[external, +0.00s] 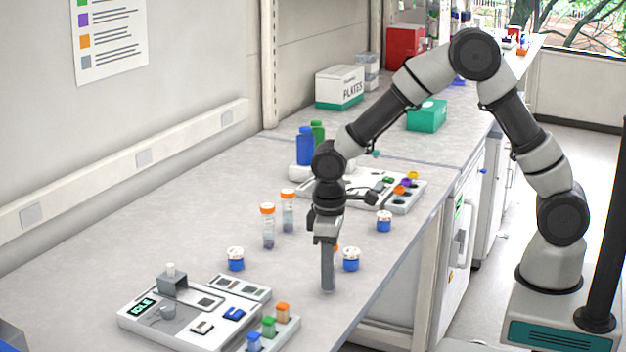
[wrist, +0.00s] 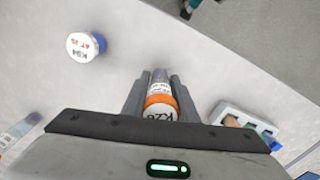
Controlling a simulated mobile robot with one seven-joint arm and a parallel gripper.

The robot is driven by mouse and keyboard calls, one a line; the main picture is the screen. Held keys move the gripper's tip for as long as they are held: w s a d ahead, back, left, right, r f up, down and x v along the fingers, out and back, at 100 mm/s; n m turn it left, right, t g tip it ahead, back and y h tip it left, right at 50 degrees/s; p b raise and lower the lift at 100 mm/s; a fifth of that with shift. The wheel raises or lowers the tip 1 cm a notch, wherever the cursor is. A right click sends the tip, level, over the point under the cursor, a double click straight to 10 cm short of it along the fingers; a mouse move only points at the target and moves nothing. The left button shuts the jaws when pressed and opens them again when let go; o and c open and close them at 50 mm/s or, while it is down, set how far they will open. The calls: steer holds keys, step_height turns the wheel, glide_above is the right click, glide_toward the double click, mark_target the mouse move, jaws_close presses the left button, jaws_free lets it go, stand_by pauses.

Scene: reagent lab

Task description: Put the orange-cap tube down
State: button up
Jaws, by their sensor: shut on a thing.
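My gripper (external: 328,280) points straight down over the bench near its front edge. In the wrist view, my gripper (wrist: 160,88) is shut on an orange-cap tube (wrist: 160,98), which sits between the two fingers with its labelled cap toward the camera. In the external view the fingers hide nearly all of this tube; only a bit of orange shows beside them. Whether its bottom touches the bench cannot be told. Two other orange-cap tubes (external: 268,226) (external: 288,212) stand upright on the bench, left of my gripper.
Small blue jars with white lids stand close by, one right behind my gripper (external: 351,259) and others left (external: 236,259) and behind (external: 384,221). A device marked IDLE (external: 185,318) and a rack of capped tubes (external: 285,333) are at the front left. Bare bench lies between.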

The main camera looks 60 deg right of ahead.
step_height(320, 180, up, 9)
steer(key=shift+f, duration=0.1)
steer(key=shift+r+p, duration=0.25)
steer(key=shift+p, duration=0.05)
steer(key=shift+w+d+r, duration=0.15)
steer(key=shift+w+d, duration=0.05)
steer(key=shift+w, duration=0.15)
steer(key=w+d+r+n+p, duration=0.2)
steer(key=w+d+n+p, duration=0.35)
steer(key=w+d, duration=1.3)
steer(key=d+f+n, duration=0.2)
steer(key=d, duration=0.3)
steer(key=w+d+f+n+p, duration=0.1)
steer(key=d+f+n, duration=0.1)
steer(key=d, duration=0.3)
steer(key=w+d+f+n+p, duration=0.1)
steer(key=d+f+n, duration=0.1)
steer(key=d+f, duration=0.2)
steer(key=shift+w+d+f, duration=0.2)
steer(key=shift+w+d, duration=0.05)
steer(key=shift+d, duration=0.3)
steer(key=shift+f+b, duration=0.65)
steer(key=shift+f, duration=1.2)
